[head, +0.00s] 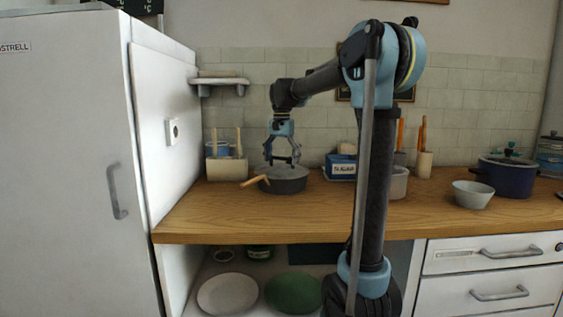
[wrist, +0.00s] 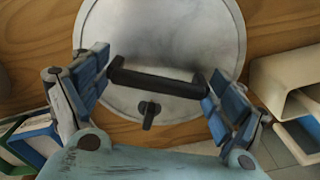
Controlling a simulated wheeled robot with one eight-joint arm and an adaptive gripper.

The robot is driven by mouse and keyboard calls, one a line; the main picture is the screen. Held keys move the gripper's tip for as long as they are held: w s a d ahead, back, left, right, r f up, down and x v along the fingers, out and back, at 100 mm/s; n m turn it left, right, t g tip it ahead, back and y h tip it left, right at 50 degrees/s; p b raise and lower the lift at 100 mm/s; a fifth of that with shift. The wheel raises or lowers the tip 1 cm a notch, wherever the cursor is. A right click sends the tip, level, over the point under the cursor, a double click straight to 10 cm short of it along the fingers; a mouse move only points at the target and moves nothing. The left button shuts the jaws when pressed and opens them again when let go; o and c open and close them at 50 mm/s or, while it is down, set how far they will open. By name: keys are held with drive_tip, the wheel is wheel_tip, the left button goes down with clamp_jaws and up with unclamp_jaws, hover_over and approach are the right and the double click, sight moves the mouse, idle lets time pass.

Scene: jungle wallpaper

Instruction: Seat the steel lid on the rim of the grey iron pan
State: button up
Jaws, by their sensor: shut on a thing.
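The grey iron pan (head: 284,186) stands on the wooden counter in the head view, with a wooden handle pointing to the front left. The round steel lid (wrist: 195,45) fills the middle of the wrist view, its black bar handle (wrist: 158,82) between my fingers. My gripper (head: 282,160) points down over the pan in the head view. It is shut on the lid's handle, with a finger at each end in the wrist view (wrist: 157,88). The lid shows as a thin pale band at the pan's top. I cannot tell whether it touches the rim all round. The lid hides the pan in the wrist view.
A cream utensil box (head: 227,171) stands left of the pan and a blue-and-white sugar box (head: 341,167) right of it. Further right are a white bowl (head: 473,194) and a dark blue pot (head: 506,177). The counter in front of the pan is clear.

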drive_tip(key=o, duration=1.1)
wheel_tip(320, 180, up, 12)
drive_tip(key=shift+f, duration=0.1)
